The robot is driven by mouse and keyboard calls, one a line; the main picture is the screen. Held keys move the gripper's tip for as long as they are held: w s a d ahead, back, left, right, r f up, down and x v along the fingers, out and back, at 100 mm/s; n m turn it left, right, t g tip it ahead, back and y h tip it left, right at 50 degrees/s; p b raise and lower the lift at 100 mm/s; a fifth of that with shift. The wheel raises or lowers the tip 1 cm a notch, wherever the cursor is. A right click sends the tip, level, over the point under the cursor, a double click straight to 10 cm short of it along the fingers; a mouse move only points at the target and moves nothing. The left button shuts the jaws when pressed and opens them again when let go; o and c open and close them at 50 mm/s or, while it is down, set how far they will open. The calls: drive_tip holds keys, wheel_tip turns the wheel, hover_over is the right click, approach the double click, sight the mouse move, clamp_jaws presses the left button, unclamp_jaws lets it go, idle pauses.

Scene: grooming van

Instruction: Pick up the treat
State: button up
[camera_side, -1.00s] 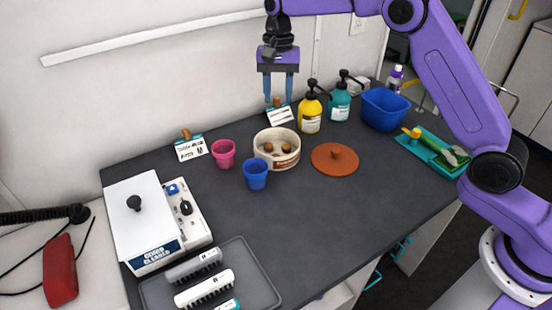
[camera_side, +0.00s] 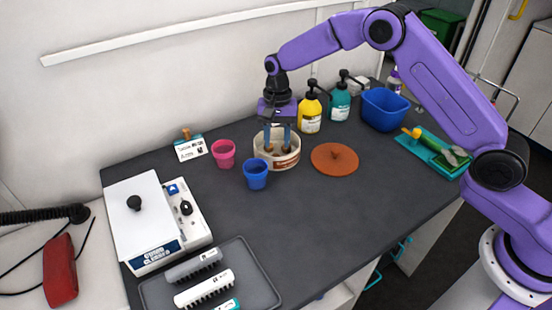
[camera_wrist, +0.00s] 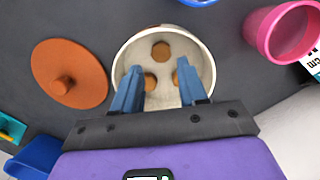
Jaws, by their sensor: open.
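Brown treats lie in a round cream pot (camera_side: 290,160). In the wrist view one treat (camera_wrist: 160,50) sits apart towards the far side, and two more, a left treat (camera_wrist: 150,82) and a right treat (camera_wrist: 178,80), lie between or close by my fingers. My gripper (camera_side: 278,147) points down into the pot, and in the wrist view (camera_wrist: 157,70) its blue fingers are spread with nothing held. The fingers partly hide the treats in the side view. I cannot tell whether a fingertip touches a treat.
A terracotta lid (camera_side: 335,158) lies right of the pot. A blue cup (camera_side: 256,177) and a pink cup (camera_side: 223,155) stand close on the left. Yellow (camera_side: 310,115) and teal (camera_side: 340,103) pump bottles stand behind. The front middle of the dark counter (camera_side: 310,220) is clear.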

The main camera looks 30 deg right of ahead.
drive_tip(key=f, duration=0.4)
drive_tip(key=shift+s+a+f, duration=0.15)
drive_tip(key=shift+s+a, duration=0.15)
clamp_jaws()
